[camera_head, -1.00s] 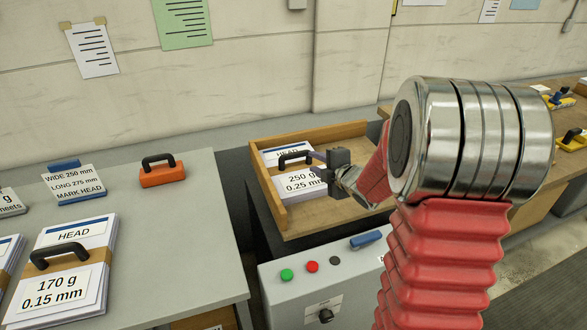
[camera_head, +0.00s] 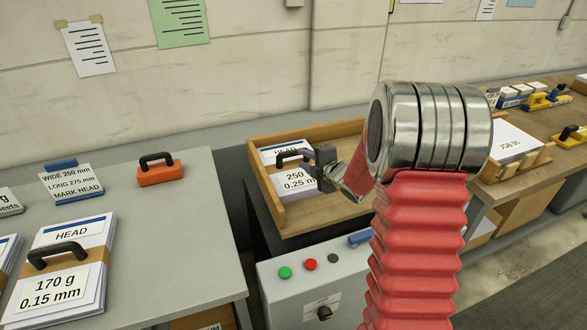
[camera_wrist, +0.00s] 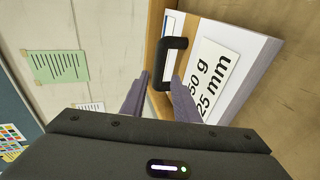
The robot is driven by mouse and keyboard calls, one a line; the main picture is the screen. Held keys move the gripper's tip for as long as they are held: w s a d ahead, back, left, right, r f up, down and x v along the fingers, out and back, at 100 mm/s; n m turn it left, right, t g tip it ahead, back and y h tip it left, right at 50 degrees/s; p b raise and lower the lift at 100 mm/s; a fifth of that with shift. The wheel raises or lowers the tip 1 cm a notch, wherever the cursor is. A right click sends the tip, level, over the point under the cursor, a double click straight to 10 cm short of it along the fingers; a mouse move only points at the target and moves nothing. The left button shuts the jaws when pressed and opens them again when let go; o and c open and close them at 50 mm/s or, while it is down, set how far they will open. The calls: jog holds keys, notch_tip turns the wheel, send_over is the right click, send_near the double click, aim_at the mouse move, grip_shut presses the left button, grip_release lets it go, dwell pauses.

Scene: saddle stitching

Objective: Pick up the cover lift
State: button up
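A banded paper lift marked HEAD, 250 g, 0.25 mm (camera_head: 293,181) lies in a wooden tray (camera_head: 344,216). It has a black handle (camera_head: 288,157) on its band. My gripper (camera_head: 308,163) is at the right end of this handle, fingers pointing toward it. In the wrist view the handle (camera_wrist: 161,65) shows between and just ahead of the two grey fingers (camera_wrist: 163,78), which stand apart. I cannot tell whether either finger touches it. My gripper covers part of the lift's label in the head view.
On the grey table at left are a 170 g lift (camera_head: 62,268) with a black handle, an orange block with a handle (camera_head: 160,170) and a sign card (camera_head: 70,181). A button box (camera_head: 313,290) stands before the tray.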

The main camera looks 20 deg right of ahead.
aim_at(295, 154)
jog(key=shift+x, duration=1.75)
jog(key=shift+w, duration=0.1)
jog(key=shift+x, duration=2.55)
jog(key=shift+d, duration=0.15)
jog(key=shift+r, duration=0.1)
jog(key=shift+c, duration=0.7)
grip_shut()
jog(key=shift+f, duration=0.2)
jog(key=shift+r, duration=0.2)
